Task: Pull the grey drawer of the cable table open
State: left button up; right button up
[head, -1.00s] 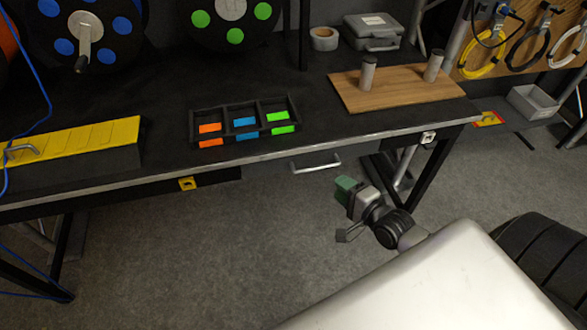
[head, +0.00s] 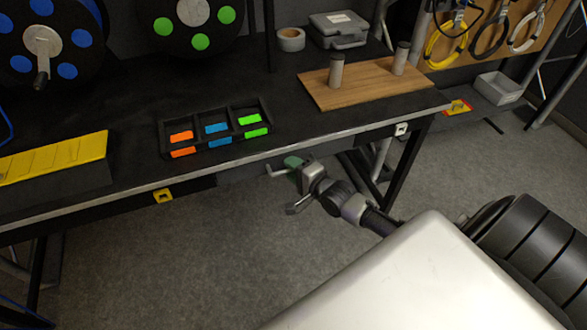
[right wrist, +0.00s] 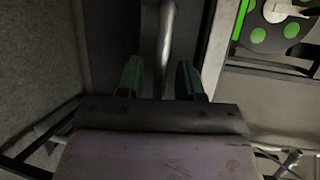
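The grey drawer (head: 236,174) is under the front edge of the cable table (head: 110,196); no opening shows at its front. Its bar handle (head: 276,172) is partly covered by my right gripper (head: 292,163), which has come up to it from the right. In the right wrist view, the handle (right wrist: 166,45) runs between the two green fingertips of my right gripper (right wrist: 160,80). The fingers stand apart with gaps beside the bar, so the gripper is open around it. My left gripper is in neither current view.
On the tabletop are a tray of coloured pieces (head: 164,137), a yellow-topped block (head: 50,158), a wooden board with two posts (head: 350,92) and cable reels (head: 190,14) at the back. A table leg (head: 408,160) stands right of the drawer. The floor (head: 190,265) in front is clear.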

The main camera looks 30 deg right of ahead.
jog(key=shift+c, duration=0.3)
grip_shut()
jog(key=shift+s, duration=0.1)
jog(key=s+a+p, duration=0.3)
jog(key=s+p, duration=0.1)
jog(key=s, duration=0.8)
jog(key=s+a+p, duration=0.2)
jog(key=s+p, duration=0.3)
jog(key=s, duration=0.7)
jog(key=shift+a, duration=0.4)
jog(key=shift+o, duration=0.3)
grip_release()
